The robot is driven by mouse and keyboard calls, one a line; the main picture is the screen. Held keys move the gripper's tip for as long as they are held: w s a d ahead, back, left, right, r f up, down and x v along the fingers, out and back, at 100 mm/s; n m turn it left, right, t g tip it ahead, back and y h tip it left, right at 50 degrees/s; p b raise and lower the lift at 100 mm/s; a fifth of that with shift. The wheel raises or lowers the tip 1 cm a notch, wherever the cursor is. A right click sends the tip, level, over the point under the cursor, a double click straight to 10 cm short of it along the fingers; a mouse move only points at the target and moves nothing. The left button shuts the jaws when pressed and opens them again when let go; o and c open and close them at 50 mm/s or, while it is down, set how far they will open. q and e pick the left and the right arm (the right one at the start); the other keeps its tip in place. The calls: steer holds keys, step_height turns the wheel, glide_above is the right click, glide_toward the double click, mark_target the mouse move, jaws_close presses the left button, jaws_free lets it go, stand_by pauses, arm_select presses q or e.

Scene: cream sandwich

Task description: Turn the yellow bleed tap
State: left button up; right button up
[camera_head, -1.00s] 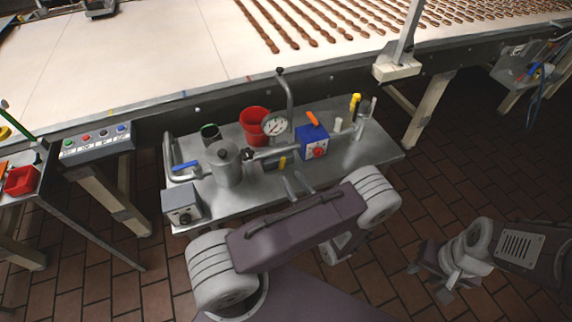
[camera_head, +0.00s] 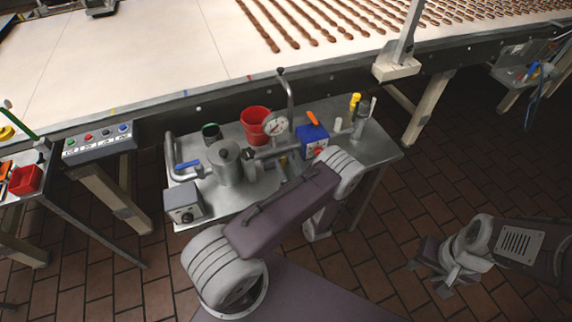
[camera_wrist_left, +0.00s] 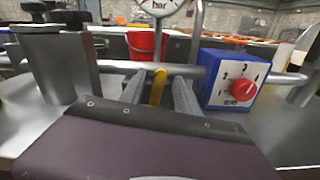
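The yellow bleed tap (camera_wrist_left: 157,88) hangs below the horizontal pipe under the gauge, and its lever points down. In the head view it is a small, partly hidden yellow spot (camera_head: 283,160). My left gripper (camera_wrist_left: 160,92) is open, with one finger on each side of the tap and a gap visible around the lever. I cannot tell whether either finger touches it. In the head view my left arm hides most of this gripper. My right gripper (camera_head: 431,279) is open and empty, low at the right above the floor.
The steel bench (camera_head: 368,155) holds a blue box (camera_wrist_left: 230,80) with a red knob, right of the tap. A red bucket (camera_head: 254,122) and gauge (camera_head: 276,126) stand behind. A steel pot (camera_head: 226,165) and grey box (camera_head: 184,204) are left. Another yellow part (camera_head: 355,100) is at right.

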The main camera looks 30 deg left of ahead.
arm_select(q)
jaws_close()
